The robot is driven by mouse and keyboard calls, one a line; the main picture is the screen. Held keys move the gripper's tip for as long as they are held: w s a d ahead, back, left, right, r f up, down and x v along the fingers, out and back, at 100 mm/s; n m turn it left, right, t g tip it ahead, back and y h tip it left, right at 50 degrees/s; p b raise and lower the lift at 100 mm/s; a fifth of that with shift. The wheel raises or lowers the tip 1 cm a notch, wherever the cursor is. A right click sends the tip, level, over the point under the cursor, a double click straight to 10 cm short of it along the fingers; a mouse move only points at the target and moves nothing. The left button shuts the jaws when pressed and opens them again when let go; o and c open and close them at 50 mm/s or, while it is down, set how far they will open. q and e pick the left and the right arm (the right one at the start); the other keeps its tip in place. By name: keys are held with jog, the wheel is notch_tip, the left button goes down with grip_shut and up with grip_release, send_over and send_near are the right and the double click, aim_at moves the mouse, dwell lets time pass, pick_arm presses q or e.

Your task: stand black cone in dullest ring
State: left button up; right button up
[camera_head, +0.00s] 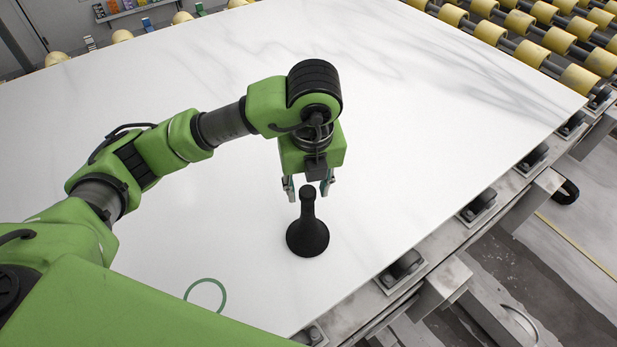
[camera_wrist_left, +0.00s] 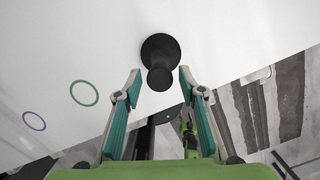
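The black cone (camera_head: 307,238) stands upright on the white slab near its front right edge, with a wide round base and a narrow neck with a small knob. It shows end-on in the left wrist view (camera_wrist_left: 160,52). My left gripper (camera_head: 308,189) is open, its two fingers apart on either side of the cone's top; the wrist view (camera_wrist_left: 159,74) shows nothing held. A green ring (camera_head: 205,280) lies flat on the slab left of the cone, partly hidden by my arm; it appears whole in the wrist view (camera_wrist_left: 84,81). A purple ring (camera_wrist_left: 34,113) lies beyond it. My right gripper is not in view.
The white slab (camera_head: 430,130) is broad and mostly clear. Yellow rollers (camera_head: 560,40) line its far right side. Its right edge rests on a metal frame (camera_head: 440,280) above the floor. A small shelf (camera_head: 130,8) with colourful items stands at the back left.

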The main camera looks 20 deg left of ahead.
pick_arm(q)
jog(key=shift+s+d+r, duration=0.1)
jog(key=shift+s+r, duration=0.1)
jog(key=shift+r, duration=1.15)
jog(key=shift+s+d+r, duration=0.1)
jog(key=shift+s+r, duration=0.05)
jog(key=shift+r, duration=1.2)
